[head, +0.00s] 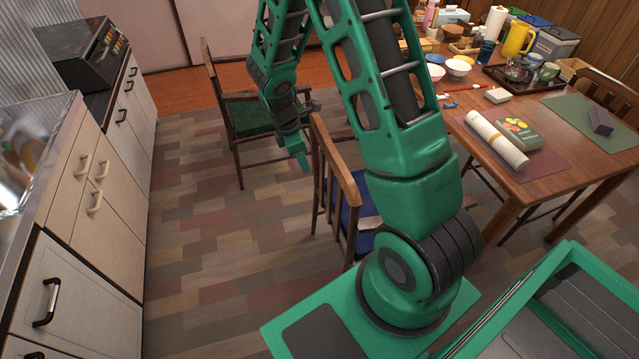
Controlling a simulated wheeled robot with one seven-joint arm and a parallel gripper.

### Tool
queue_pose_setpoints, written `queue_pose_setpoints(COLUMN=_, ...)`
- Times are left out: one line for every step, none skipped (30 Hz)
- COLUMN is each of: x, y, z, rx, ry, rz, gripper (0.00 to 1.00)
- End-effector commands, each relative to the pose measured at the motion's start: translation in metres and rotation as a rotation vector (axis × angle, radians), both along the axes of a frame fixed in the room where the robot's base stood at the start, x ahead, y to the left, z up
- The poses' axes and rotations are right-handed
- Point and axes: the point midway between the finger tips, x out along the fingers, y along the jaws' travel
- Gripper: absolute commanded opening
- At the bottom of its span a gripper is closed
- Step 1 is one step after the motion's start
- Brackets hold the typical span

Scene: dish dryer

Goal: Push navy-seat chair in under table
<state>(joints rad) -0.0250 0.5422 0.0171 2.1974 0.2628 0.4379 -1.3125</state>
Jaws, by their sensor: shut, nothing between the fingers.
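The navy-seat chair (347,176) stands upright at the left side of the wooden table (530,191), with its wooden backrest toward the left. Part of its navy seat (351,216) shows beneath the backrest. My arm hides much of the seat and the side nearest the table, so I cannot tell how far the seat reaches under it. My gripper (303,163) is shut and empty. It is pointed down just left of the chair's backrest in the picture; I cannot tell whether it touches the chair.
A chair with a green seat (250,115) stands behind, to the left. Cabinets (98,196) line the left side, and the patchwork floor (200,240) between them and the chairs is clear. The tabletop holds a paper roll (497,139), a yellow pitcher (517,38), bowls and other items.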

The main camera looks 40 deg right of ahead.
Motion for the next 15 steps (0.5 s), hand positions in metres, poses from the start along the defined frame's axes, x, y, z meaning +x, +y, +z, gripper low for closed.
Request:
queue_pose_setpoints(x=0.001, y=0.002, z=-0.008, rx=-0.001, ry=0.012, rz=0.028, gripper=0.0)
queue_pose_setpoints(x=0.002, y=0.002, z=-0.012, rx=-0.002, ry=0.017, rz=0.04, gripper=0.0)
queue_pose_setpoints(x=0.002, y=0.003, z=-0.015, rx=-0.002, ry=0.022, rz=0.055, gripper=0.0)
queue_pose_setpoints(x=0.003, y=0.003, z=-0.017, rx=-0.002, ry=0.024, rz=0.062, gripper=0.0)
queue_pose_setpoints(x=0.003, y=0.003, z=-0.019, rx=-0.002, ry=0.027, rz=0.068, gripper=0.0)
queue_pose_setpoints(x=0.003, y=0.003, z=-0.022, rx=-0.003, ry=0.028, rz=0.072, gripper=0.0)
queue_pose_setpoints(x=0.003, y=0.002, z=-0.024, rx=-0.003, ry=0.028, rz=0.073, gripper=0.0)
queue_pose_setpoints(x=0.003, y=0.002, z=-0.027, rx=-0.003, ry=0.028, rz=0.074, gripper=0.0)
queue_pose_setpoints(x=0.003, y=0.0, z=-0.031, rx=-0.003, ry=0.029, rz=0.073, gripper=0.0)
queue_pose_setpoints(x=0.002, y=-0.001, z=-0.034, rx=-0.002, ry=0.03, rz=0.072, gripper=0.0)
queue_pose_setpoints(x=0.001, y=-0.001, z=-0.039, rx=-0.002, ry=0.03, rz=0.072, gripper=0.0)
queue_pose_setpoints(x=0.001, y=-0.003, z=-0.045, rx=-0.002, ry=0.03, rz=0.072, gripper=0.0)
queue_pose_setpoints(x=0.0, y=-0.004, z=-0.05, rx=-0.002, ry=0.031, rz=0.071, gripper=0.0)
queue_pose_setpoints(x=0.0, y=-0.006, z=-0.056, rx=-0.003, ry=0.031, rz=0.071, gripper=0.0)
queue_pose_setpoints(x=0.0, y=-0.007, z=-0.063, rx=-0.002, ry=0.031, rz=0.071, gripper=0.0)
